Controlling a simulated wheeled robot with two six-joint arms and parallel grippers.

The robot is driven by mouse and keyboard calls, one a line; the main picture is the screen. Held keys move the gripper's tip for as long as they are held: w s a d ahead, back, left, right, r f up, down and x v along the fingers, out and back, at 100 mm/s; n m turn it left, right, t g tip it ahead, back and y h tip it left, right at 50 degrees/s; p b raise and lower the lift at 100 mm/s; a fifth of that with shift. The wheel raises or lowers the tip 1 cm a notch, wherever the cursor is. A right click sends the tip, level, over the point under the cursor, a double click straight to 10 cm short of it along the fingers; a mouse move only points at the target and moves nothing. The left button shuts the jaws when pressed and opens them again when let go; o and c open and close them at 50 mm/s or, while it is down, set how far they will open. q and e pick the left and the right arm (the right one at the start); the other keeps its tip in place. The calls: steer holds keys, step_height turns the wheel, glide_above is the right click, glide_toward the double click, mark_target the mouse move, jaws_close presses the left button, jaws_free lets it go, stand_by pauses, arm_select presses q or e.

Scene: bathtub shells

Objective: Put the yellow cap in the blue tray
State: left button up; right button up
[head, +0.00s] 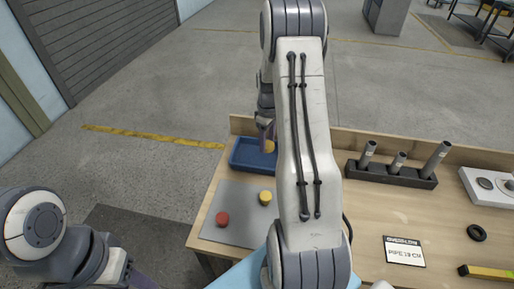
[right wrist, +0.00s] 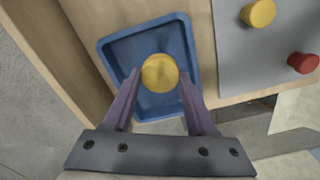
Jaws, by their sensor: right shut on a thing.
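The blue tray (head: 240,157) sits at the back left of the wooden table; it also shows in the right wrist view (right wrist: 116,47). My right gripper (head: 267,138) is over the tray. In the right wrist view its two fingers (right wrist: 160,82) are shut on a round yellow cap (right wrist: 160,73), which appears within the tray's outline. That cap shows partly in the head view (head: 270,146). I cannot tell its exact height over the tray floor. A second yellow cap (head: 265,197) stands on the grey mat. My left arm shows at lower left, its fingers out of sight.
A red cap (head: 222,219) stands on the grey mat (head: 240,225) in front of the tray. A dark rack (head: 390,175) with several grey pipes, a printed sign (head: 404,252) and a black ring (head: 476,233) are on the right. My right arm hides the table's middle.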

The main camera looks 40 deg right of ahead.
steer(key=w+f, duration=0.1)
steer(key=w, duration=0.2)
steer(key=w+a+f, duration=0.1)
steer(key=shift+w+f+p, duration=0.15)
steer(key=shift+f+p, duration=0.2)
steer(key=shift+p, duration=0.05)
step_height(320, 180, down, 3)
steer(key=shift+f+p, duration=0.15)
steer(key=shift+p, duration=0.4)
steer(key=shift+f, duration=0.35)
steer(key=shift+f, duration=0.15)
steer(key=o, duration=1.4)
steer(key=shift+c, duration=0.2)
